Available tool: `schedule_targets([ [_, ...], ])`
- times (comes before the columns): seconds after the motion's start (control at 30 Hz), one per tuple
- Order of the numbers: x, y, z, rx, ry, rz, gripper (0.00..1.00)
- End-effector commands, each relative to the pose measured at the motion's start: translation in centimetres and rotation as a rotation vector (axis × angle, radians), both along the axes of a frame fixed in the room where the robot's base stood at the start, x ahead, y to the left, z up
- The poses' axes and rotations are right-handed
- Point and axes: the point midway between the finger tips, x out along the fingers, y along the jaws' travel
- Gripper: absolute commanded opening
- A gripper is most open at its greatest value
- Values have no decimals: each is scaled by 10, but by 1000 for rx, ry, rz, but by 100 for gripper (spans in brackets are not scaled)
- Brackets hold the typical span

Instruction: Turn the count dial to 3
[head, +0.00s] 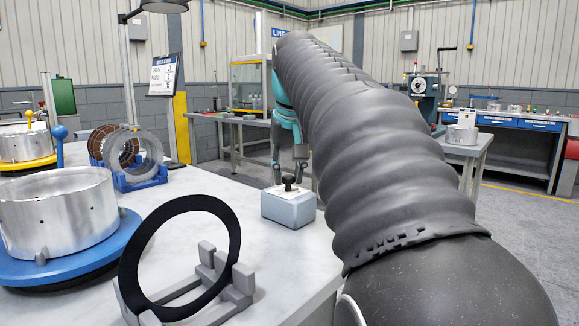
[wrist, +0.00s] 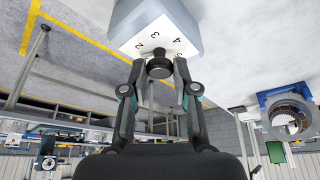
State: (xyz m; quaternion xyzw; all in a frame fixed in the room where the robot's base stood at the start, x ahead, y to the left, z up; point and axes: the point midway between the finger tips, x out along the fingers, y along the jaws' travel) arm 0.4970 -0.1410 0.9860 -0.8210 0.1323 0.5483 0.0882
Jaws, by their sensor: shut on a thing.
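The count dial is a black knob (head: 288,183) on top of a grey-white box (head: 289,209) near the right edge of the light workbench. In the wrist view the knob (wrist: 159,66) sits on the box's white face (wrist: 152,22), with the digits 2, 3 and 4 printed around it. My gripper (head: 289,174) reaches down to the knob from above. In the wrist view its two fingers (wrist: 160,82) lie on either side of the knob, shut on it. I cannot tell which digit the knob points to.
A black ring (head: 222,208) stands in a grey cradle in front of the box. Left are a metal drum (head: 58,213) on a blue turntable and metal rings (head: 137,158) in a blue holder. The bench around the box is clear.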

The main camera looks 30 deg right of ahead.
Motion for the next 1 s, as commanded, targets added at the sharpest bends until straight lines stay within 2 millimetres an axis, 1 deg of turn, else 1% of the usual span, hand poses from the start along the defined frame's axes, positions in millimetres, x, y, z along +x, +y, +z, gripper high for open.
schedule_targets([
  [1.0,6,5,-1,-1,1,-965,0],
])
